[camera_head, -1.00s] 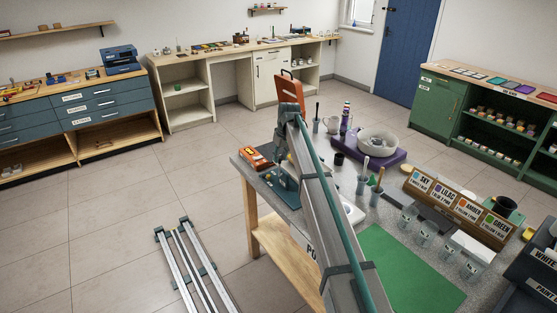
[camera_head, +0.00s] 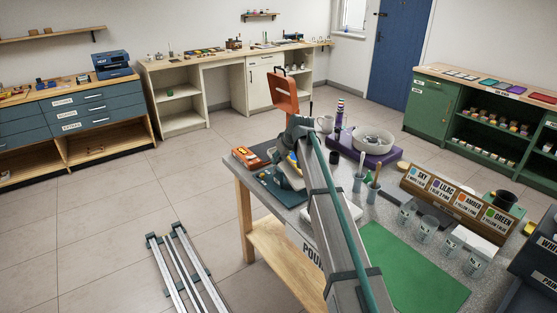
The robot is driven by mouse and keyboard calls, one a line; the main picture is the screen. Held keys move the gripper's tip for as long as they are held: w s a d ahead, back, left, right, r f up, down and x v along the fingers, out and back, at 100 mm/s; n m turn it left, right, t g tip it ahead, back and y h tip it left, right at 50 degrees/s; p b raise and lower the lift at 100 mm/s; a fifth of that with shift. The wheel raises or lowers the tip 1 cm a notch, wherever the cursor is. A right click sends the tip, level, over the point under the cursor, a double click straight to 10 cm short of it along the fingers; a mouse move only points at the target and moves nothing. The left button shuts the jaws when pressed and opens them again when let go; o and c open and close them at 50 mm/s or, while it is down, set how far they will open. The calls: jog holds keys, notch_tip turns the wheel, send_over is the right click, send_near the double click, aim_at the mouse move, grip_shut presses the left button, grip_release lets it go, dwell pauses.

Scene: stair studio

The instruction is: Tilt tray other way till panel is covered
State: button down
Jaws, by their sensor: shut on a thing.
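A small pale tray (camera_head: 289,180) sits tilted above a teal base plate (camera_head: 273,190) at the table's far left corner. A patch of yellow and blue shows at its upper right, beside my arm; I cannot tell how much of the panel is coated. My gripper is at the tray's right side, largely hidden behind my grey arm, and it is shut on the tray. The fingertips do not show clearly. The arm also hides the tray's right part.
An orange device (camera_head: 250,158) lies just behind the base plate. A purple stand (camera_head: 387,160) with a white bowl (camera_head: 373,139), stirring cups, clear cups (camera_head: 427,228) and a labelled colour rack (camera_head: 452,203) fill the right. A green mat (camera_head: 405,270) lies bare in front.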

dwell(0.4)
jog(key=c, duration=0.9)
grip_release()
jog(key=shift+o, duration=0.2)
jog(key=shift+r, duration=0.1)
jog(key=v, duration=1.2)
jog(key=shift+f, duration=0.2)
